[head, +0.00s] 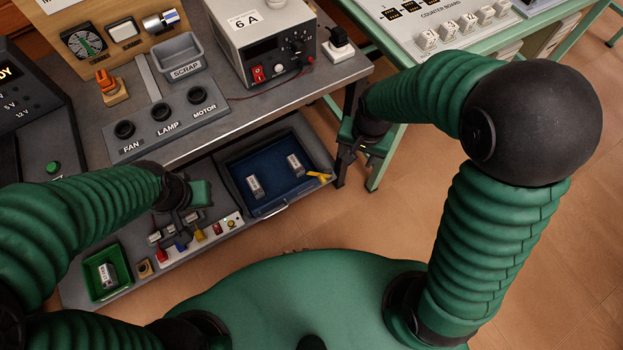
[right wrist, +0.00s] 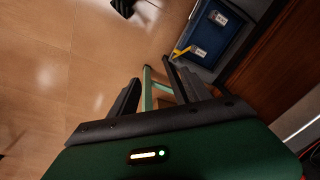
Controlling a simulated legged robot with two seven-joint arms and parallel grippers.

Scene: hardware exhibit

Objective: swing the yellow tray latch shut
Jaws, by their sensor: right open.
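The yellow latch (head: 319,175) sticks out at the right side of the blue tray (head: 283,206), on the lower shelf of the bench. The latch (right wrist: 181,52) also shows in the right wrist view, beyond my fingers, beside the tray (right wrist: 232,46). My right gripper (head: 350,158) is open and empty, to the right of the latch and apart from it. In the right wrist view its two fingers (right wrist: 156,82) are spread. My left gripper (head: 178,224) is above the row of coloured plugs at the lower left; its jaws are too unclear to judge.
Two labelled white blocks lie in the blue tray. A green bin (head: 94,287) with a block stands at the lower left. The bench leg (head: 349,125) and the green table leg (head: 379,172) stand close to my right gripper. The floor (head: 345,225) in front is clear.

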